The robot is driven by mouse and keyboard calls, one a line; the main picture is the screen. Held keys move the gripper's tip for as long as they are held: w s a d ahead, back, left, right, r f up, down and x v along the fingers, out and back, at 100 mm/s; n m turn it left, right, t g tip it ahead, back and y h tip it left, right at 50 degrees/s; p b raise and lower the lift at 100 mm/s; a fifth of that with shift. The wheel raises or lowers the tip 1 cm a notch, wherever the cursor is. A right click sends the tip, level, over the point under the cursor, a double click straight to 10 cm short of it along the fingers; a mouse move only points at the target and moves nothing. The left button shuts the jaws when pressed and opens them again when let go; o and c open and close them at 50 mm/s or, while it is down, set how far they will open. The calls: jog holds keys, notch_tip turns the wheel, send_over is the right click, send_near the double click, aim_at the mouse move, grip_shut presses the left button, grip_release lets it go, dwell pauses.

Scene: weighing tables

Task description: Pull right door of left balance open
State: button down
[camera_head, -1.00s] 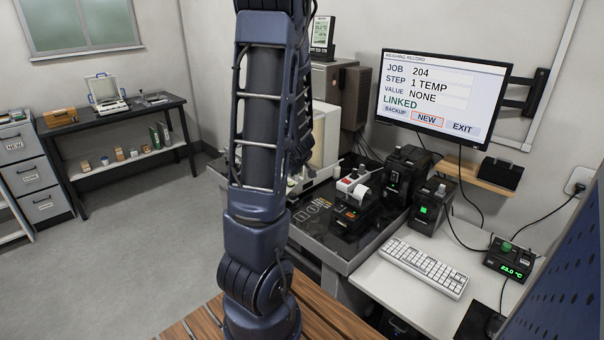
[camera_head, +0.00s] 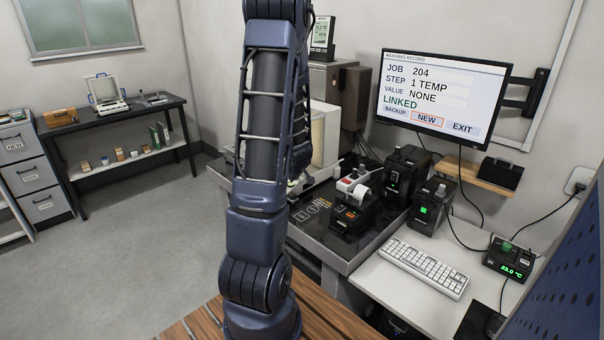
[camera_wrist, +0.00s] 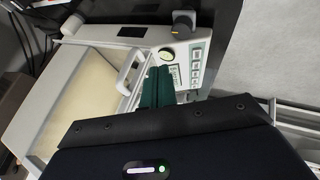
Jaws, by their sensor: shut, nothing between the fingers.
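The left balance is a white housing with a pale cream side panel (camera_wrist: 85,95), tilted in the wrist view. A white bar handle (camera_wrist: 130,68) stands out at the panel's edge. A front panel with a round display and buttons (camera_wrist: 190,62) lies to its right. My gripper (camera_wrist: 157,72) shows as dark green fingers, shut and empty, just right of the handle; I cannot tell whether they touch it. In the head view the balance (camera_head: 328,135) shows only partly behind my arm, and my gripper is hidden. The door appears closed, but its edge is not clear.
A grey knobbed part (camera_wrist: 183,24) sits at the balance's corner. In the head view, a dark tray table (camera_head: 318,238) holds a small printer (camera_head: 352,210) and black devices (camera_head: 405,175). A keyboard (camera_head: 423,270) lies on the white desk. Open floor lies to the left.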

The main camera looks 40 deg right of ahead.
aim_at(315, 149)
jog(key=shift+w+d+f, duration=0.1)
jog(key=shift+w+d, duration=0.1)
jog(key=shift+d, duration=0.5)
jog(key=shift+w+d+f, duration=0.15)
jog(key=shift+d, duration=0.6)
jog(key=shift+w+d+f, duration=0.1)
jog(key=shift+w+d, duration=0.1)
jog(key=shift+d, duration=0.5)
jog(key=shift+d, duration=0.1)
jog(key=d, duration=1.5)
jog(key=shift+a, duration=0.15)
